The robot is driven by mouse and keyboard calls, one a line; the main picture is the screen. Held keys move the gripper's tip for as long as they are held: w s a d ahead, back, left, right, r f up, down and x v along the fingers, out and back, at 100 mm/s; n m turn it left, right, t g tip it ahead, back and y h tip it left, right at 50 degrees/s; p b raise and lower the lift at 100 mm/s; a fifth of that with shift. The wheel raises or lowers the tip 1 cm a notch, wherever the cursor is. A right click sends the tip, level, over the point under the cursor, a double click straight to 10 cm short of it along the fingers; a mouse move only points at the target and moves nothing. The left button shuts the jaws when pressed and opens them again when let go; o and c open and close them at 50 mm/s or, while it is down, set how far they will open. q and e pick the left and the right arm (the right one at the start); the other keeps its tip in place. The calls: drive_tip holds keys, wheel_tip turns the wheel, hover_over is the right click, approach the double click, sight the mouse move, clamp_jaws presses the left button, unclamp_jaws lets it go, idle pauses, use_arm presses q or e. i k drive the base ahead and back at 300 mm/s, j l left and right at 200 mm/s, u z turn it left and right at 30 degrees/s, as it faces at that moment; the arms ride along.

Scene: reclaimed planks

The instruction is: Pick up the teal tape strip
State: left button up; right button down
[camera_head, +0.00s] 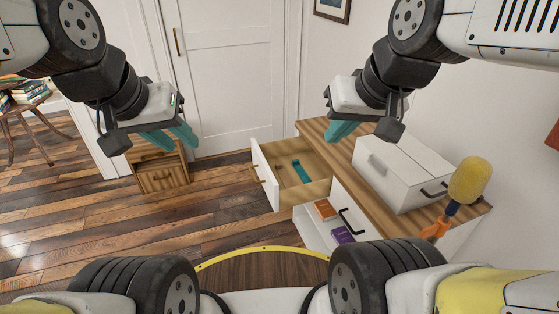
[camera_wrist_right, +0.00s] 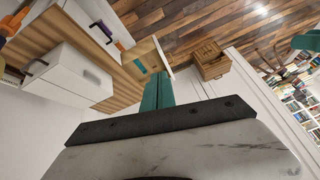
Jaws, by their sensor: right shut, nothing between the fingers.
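The teal tape strip (camera_head: 302,171) lies flat on the floor of an open wooden drawer (camera_head: 318,189) in the head view. A small teal patch of the strip (camera_wrist_right: 140,66) also shows in the right wrist view, inside the drawer. My right gripper (camera_head: 340,132) is shut and empty, in the air above and to the right of the drawer. Its teal fingers (camera_wrist_right: 158,92) lie together in the wrist view, apart from the strip. My left gripper (camera_head: 170,138) hangs in the air left of the drawer; its finger gap is unclear.
A white box (camera_head: 400,172) with a dark handle stands on the wooden cabinet top, beside a yellow sponge brush (camera_head: 467,180). A lower open drawer holds an orange box (camera_head: 325,209) and a purple box (camera_head: 342,235). A small wooden cabinet (camera_head: 162,178) stands left.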

sight(305, 178)
drive_tip(key=i+u, duration=0.25)
drive_tip(key=i, duration=0.9)
